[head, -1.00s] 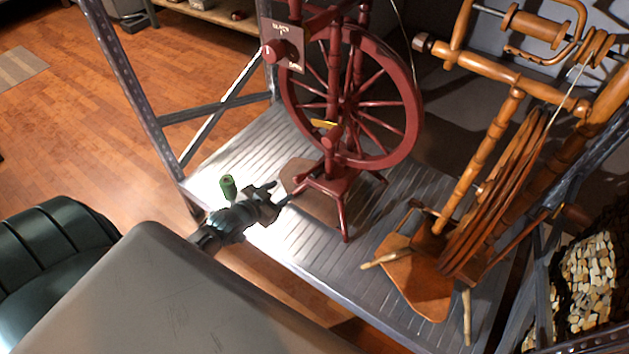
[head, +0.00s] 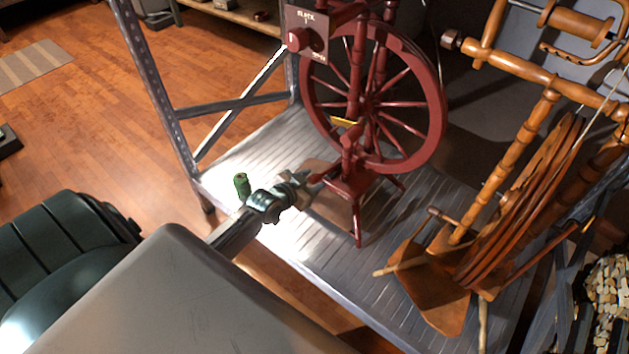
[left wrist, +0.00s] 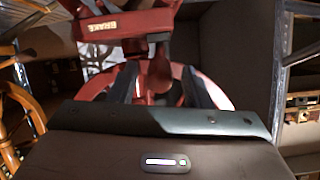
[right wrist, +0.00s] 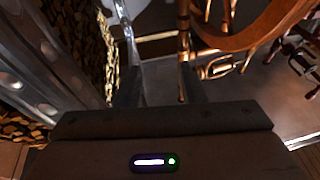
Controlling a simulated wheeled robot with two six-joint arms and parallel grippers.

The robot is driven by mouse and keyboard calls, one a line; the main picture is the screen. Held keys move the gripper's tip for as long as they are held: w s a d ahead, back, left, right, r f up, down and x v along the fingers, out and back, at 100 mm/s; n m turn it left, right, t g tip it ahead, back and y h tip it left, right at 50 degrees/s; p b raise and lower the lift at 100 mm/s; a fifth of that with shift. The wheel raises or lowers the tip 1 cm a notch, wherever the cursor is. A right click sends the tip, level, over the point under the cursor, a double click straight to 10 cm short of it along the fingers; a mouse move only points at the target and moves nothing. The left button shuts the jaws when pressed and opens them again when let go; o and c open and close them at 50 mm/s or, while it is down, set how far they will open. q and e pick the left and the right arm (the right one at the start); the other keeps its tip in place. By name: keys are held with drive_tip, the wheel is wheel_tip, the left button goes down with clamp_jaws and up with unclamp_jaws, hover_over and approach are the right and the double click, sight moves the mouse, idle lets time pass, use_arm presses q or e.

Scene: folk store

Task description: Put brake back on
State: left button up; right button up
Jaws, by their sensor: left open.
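A dark red spinning wheel (head: 372,105) stands on a grey metal shelf. In the left wrist view a red plate marked BRAKE (left wrist: 98,28) is at the upper left, with a rounded red wooden part (left wrist: 160,75) below it to the right. That part appears between the open fingers; whether they touch it I cannot tell. In the head view my left gripper (head: 300,187) is low, just left of the wheel's foot. My right gripper (right wrist: 160,90) shows only in its wrist view, fingers apart, with no object visibly held.
A panel with a red knob (head: 297,39) is at the wheel's upper left. An orange wooden spinning wheel (head: 550,115) stands to the right. A green cylinder (head: 241,184) shows beside my left gripper. Shelf posts (head: 155,90) stand at the left. Stacked firewood (head: 605,300) is lower right.

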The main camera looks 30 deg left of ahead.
use_arm(q)
drive_tip(key=shift+x, duration=0.8)
use_arm(e)
drive_tip(key=shift+s+r+t, duration=0.15)
drive_tip(key=shift+r+t, duration=0.75)
drive_tip(key=shift+r, duration=0.45)
use_arm(q)
drive_tip(key=shift+c, duration=0.4)
clamp_jaws()
